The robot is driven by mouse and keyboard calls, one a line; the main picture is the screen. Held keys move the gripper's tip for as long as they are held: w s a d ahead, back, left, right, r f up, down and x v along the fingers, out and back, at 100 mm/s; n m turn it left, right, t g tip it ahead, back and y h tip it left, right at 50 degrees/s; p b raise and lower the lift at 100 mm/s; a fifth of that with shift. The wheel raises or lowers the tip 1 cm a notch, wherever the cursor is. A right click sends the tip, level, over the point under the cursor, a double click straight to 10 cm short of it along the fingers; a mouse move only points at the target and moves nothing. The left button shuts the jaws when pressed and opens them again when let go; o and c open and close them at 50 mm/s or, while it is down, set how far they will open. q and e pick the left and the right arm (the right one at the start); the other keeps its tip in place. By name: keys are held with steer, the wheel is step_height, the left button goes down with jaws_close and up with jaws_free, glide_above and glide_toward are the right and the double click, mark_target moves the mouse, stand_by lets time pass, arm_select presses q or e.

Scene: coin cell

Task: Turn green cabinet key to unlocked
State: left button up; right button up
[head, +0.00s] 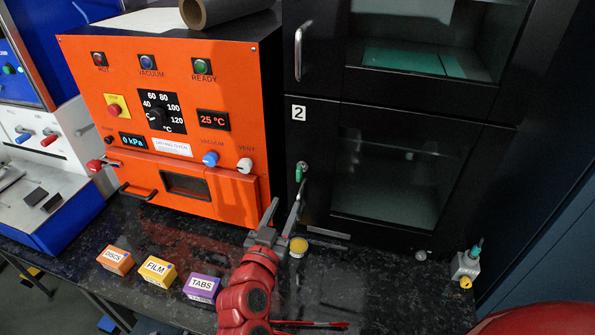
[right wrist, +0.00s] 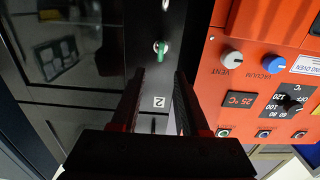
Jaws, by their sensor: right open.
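The green key (head: 301,168) sits in the lock of the lower black cabinet door (head: 320,130), the one marked 2, near its left edge. In the right wrist view, the green key (right wrist: 161,51) stands out from a round silver lock, ahead of my fingertips and roughly between their lines. My right gripper (head: 287,205) is open and empty, below and in front of the key, and apart from it. The right wrist view shows its two dark fingers (right wrist: 160,76) spread. My left gripper is not in view.
An orange drying oven (head: 230,130) stands close on the left. A vertical door handle (head: 298,190) is just below the key. Small boxes DISCS (head: 115,260), FILM (head: 157,270) and TABS (head: 202,288) and a yellow round piece (head: 298,246) are on the dark counter.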

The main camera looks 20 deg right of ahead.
mark_target(298, 176)
steer(key=p+x, duration=0.3)
steer(key=x, duration=0.7)
steer(key=shift+w+d+r, duration=0.15)
steer(key=shift+r, duration=0.05)
steer(key=shift+w+d+f+p, duration=0.2)
steer(key=shift+w+p, duration=0.1)
steer(key=shift+w, duration=0.1)
jaws_close()
